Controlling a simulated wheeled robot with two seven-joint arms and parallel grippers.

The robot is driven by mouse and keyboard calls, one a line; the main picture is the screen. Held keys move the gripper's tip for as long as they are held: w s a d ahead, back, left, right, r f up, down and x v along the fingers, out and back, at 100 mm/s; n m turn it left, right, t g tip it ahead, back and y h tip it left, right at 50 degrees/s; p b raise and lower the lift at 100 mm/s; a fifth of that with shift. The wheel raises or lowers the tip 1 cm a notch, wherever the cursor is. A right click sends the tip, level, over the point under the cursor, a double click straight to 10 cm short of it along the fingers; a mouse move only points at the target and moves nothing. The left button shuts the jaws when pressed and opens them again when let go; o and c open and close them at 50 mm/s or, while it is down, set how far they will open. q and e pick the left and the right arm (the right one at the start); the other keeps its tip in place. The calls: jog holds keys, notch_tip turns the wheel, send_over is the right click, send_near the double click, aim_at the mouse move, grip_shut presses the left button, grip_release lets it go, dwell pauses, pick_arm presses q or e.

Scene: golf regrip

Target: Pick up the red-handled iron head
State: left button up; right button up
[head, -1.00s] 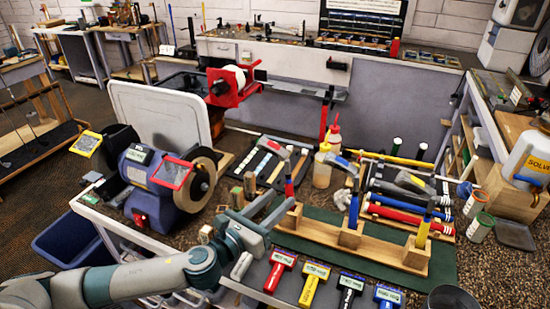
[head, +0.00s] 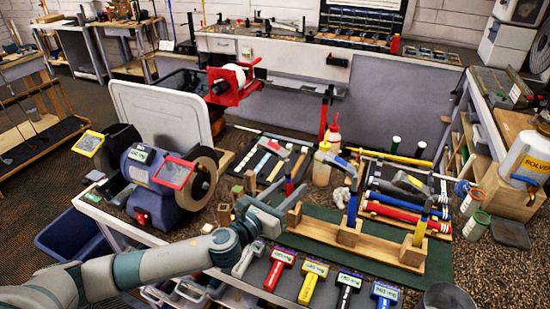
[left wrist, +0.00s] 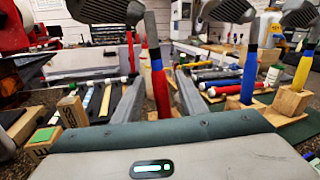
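The red-handled iron head stands upright at the left end of the wooden rack (head: 384,255). Its red handle (head: 289,188) and grey head (head: 279,151) show in the head view. My left gripper (head: 287,190) is open at this handle. In the left wrist view the red handle (left wrist: 161,92) stands between the two open fingers (left wrist: 160,88), with a gap on each side. Its lower end is hidden behind my gripper. A blue-handled iron head (head: 352,206) and a yellow-handled one (head: 420,231) stand further right in the rack. My right gripper is not in view.
A blue grinder (head: 155,178) stands left of my left arm. Small wooden blocks (head: 225,215) stand close to the gripper's left. Several labelled tools, one with a red handle (head: 277,270), lie along the front edge. Bottles (head: 322,164) and grips lie behind the rack.

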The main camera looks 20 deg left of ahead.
pick_arm(q)
jog(key=shift+c, duration=0.3)
grip_shut()
jog(key=shift+r, duration=0.1)
jog(key=shift+w+r, duration=0.1)
jog(key=shift+r, duration=0.45)
notch_tip(320, 180, up, 9)
jog(key=shift+f+b, duration=0.1)
jog(key=shift+b, duration=0.4)
